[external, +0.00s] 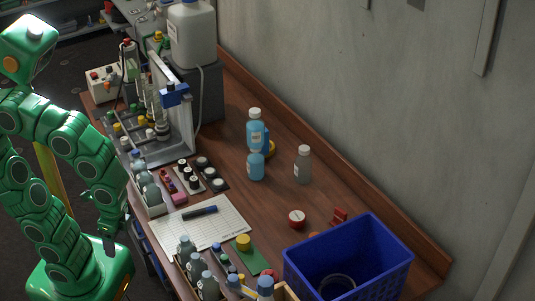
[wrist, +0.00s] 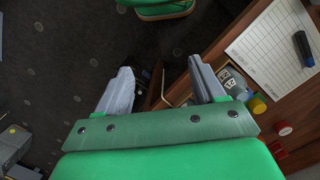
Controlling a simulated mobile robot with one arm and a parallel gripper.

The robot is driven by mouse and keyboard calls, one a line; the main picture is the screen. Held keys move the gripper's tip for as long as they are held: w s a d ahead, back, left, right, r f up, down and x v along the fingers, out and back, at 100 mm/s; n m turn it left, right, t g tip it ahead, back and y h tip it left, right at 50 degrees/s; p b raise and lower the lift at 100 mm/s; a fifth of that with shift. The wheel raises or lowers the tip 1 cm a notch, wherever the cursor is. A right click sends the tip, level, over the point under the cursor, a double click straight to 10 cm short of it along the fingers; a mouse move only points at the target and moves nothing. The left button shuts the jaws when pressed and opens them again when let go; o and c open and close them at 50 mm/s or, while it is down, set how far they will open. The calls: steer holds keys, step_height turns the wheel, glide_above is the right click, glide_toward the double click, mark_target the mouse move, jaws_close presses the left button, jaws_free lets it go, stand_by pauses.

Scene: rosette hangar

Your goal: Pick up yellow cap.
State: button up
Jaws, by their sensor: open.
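A yellow cap (external: 243,242) sits on a small green mat (external: 248,258) near the front of the wooden bench. A yellow piece beside green, probably the same cap (wrist: 257,106), shows in the wrist view just right of the right finger. My gripper (wrist: 160,66) is open and empty. Its two grey fingers hang over the dark floor beside the bench edge, left of the cap. In the external view my green arm is at the left, and the fingers are hard to make out.
A blue crate (external: 390,262) stands right of the cap. Bottles (external: 197,268) in a wooden tray crowd its left and front. A white sheet (external: 205,226) with a dark marker lies behind. A red-and-white cap (external: 297,219) and blue bottles (external: 256,166) stand farther back.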

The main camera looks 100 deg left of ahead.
steer(key=w+a+r+n+t+h, duration=0.2)
steer(key=w+a+n, duration=0.1)
steer(key=w+a, duration=0.6)
steer(key=n+t+h, duration=0.4)
steer(key=n+h, duration=0.2)
steer(key=n, duration=0.9)
glide_above(243, 236)
steer(key=s+d, duration=0.3)
steer(key=d, duration=0.3)
step_height(243, 236, down, 12)
steer(key=a+f+n+t, duration=0.1)
steer(key=a+f+n, duration=0.1)
steer(key=a, duration=0.1)
steer(key=s+a+f+n+t, duration=0.1)
steer(key=a+f+n, duration=0.2)
steer(key=a, duration=0.1)
steer(key=s+a+f+n+t, duration=0.1)
steer(key=a+f+n+t, duration=0.1)
steer(key=a+f+n, duration=0.1)
steer(key=shift+a+f, duration=0.2)
steer(key=shift+a, duration=0.35)
steer(key=shift+x, duration=3.85)
steer(key=shift+d+r, duration=0.1)
steer(key=shift+r, duration=0.05)
steer(key=c, duration=1)
